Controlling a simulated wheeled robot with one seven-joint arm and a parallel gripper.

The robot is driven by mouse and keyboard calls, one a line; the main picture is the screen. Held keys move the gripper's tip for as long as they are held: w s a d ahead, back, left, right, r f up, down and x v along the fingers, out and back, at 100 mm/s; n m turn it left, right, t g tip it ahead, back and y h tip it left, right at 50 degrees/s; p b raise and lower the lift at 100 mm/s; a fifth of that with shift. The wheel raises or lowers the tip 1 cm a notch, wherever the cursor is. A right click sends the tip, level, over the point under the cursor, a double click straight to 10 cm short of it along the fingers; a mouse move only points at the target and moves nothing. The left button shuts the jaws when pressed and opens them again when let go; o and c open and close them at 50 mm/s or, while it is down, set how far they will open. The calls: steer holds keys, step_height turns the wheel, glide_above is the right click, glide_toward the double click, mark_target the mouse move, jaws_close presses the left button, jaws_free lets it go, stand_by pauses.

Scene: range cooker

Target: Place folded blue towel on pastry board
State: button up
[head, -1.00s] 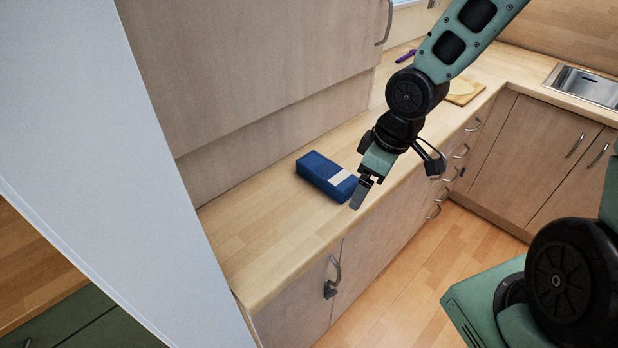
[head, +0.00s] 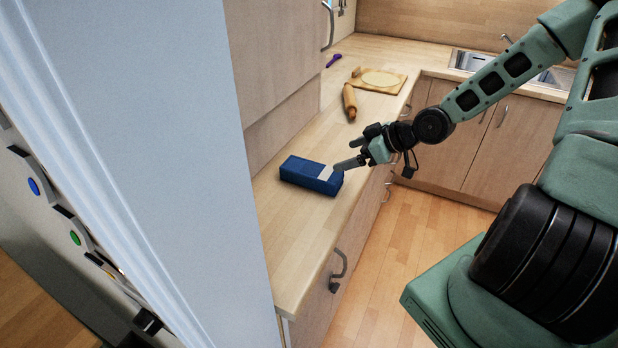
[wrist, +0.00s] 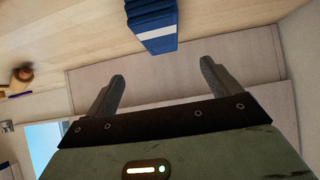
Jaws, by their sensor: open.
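The folded blue towel (head: 302,172), a thick block with a white band, lies on the wooden counter near its front edge. It also shows at the top of the wrist view (wrist: 152,24), beyond the fingertips. My gripper (head: 346,165) is open, at the right end of the towel by the white band. In the wrist view nothing is between the fingers of my gripper (wrist: 161,72). Whether a finger touches the towel, I cannot tell. The pastry board (head: 388,91) lies farther back on the counter, with a pale flat round on it.
A rolling pin (head: 349,101) lies between towel and board, close to the board. A purple utensil (head: 334,60) lies farther back. A sink (head: 470,60) is at the back right. Tall cupboard fronts (head: 275,70) stand along the left. The counter (head: 300,235) in front of the towel is clear.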

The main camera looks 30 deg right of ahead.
mark_target(311, 169)
steer(key=x, duration=0.9)
steer(key=shift+w+a+f+p, duration=0.1)
steer(key=shift+w+f+p, duration=0.1)
steer(key=shift+p, duration=0.15)
steer(key=p+x, duration=0.2)
steer(key=x, duration=0.3)
steer(key=shift+s+f, duration=0.1)
steer(key=shift+s, duration=0.1)
steer(key=shift+w+a+f, duration=0.2)
steer(key=shift+w+f, duration=0.2)
steer(key=c, duration=1.2)
steer(key=shift+o, duration=0.2)
